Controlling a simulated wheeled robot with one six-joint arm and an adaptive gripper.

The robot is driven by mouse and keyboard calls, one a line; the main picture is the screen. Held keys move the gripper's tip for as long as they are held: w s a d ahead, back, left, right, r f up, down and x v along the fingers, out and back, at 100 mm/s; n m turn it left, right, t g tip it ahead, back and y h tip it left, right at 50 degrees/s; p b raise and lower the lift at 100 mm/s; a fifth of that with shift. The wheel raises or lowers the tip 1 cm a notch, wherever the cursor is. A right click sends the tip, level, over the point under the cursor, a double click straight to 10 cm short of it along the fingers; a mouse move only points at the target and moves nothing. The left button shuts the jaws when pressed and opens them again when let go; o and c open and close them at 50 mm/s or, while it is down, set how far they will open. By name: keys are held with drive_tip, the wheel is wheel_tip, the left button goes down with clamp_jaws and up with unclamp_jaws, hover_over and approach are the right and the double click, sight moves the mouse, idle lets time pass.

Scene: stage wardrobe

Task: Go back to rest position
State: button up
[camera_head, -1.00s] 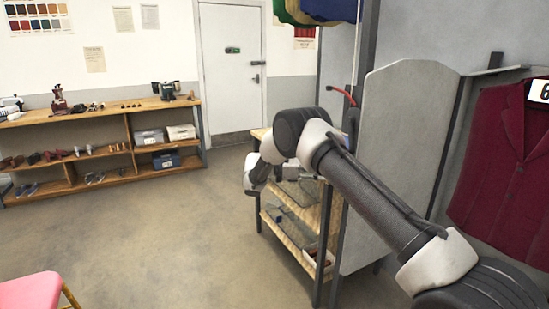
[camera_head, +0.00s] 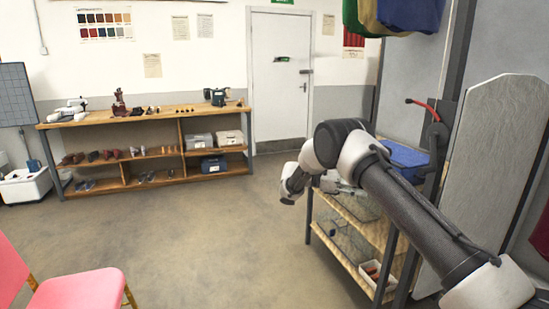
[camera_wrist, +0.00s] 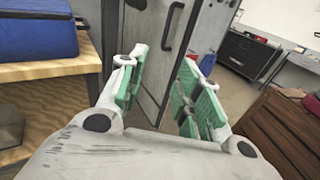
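My gripper (camera_wrist: 165,95) shows in the wrist view with its two green-padded fingers apart and nothing between them. In the head view my arm reaches from the lower right toward the middle, bends at the elbow, and its end hangs in front of the wooden shelf rack (camera_head: 345,262). In the wrist view a wooden shelf top (camera_wrist: 45,72) with a blue case (camera_wrist: 38,32) is close on the left of the gripper.
A grey panel (camera_head: 500,170) stands at the right, close to my arm. A pink chair (camera_head: 80,290) is at the lower left. A long shoe bench (camera_head: 100,123) lines the back wall beside a white door (camera_head: 281,85). The floor (camera_head: 200,225) between is clear.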

drive_tip(key=s+d+f+m+y, duration=0.2)
drive_tip(key=s+f+y, duration=0.3)
drive_tip(key=s+f, duration=0.25)
drive_tip(key=s+d+r+m+t+y, duration=0.1)
drive_tip(key=s+r+m+t+y, duration=0.2)
drive_tip(key=s+r, duration=0.5)
drive_tip(key=s+d+r+m+t+y, duration=0.2)
drive_tip(key=s+r+m+y, duration=0.3)
drive_tip(key=s, duration=1)
drive_tip(key=s+d+r+m+t+y, duration=0.1)
drive_tip(key=s+r+m+t+y, duration=0.2)
drive_tip(key=s+r, duration=0.8)
drive_tip(key=shift+s+d+m+t+y, duration=0.3)
drive_tip(key=shift+s+m+y, duration=0.1)
drive_tip(key=shift+s+m, duration=0.35)
drive_tip(key=shift+s+r, duration=0.1)
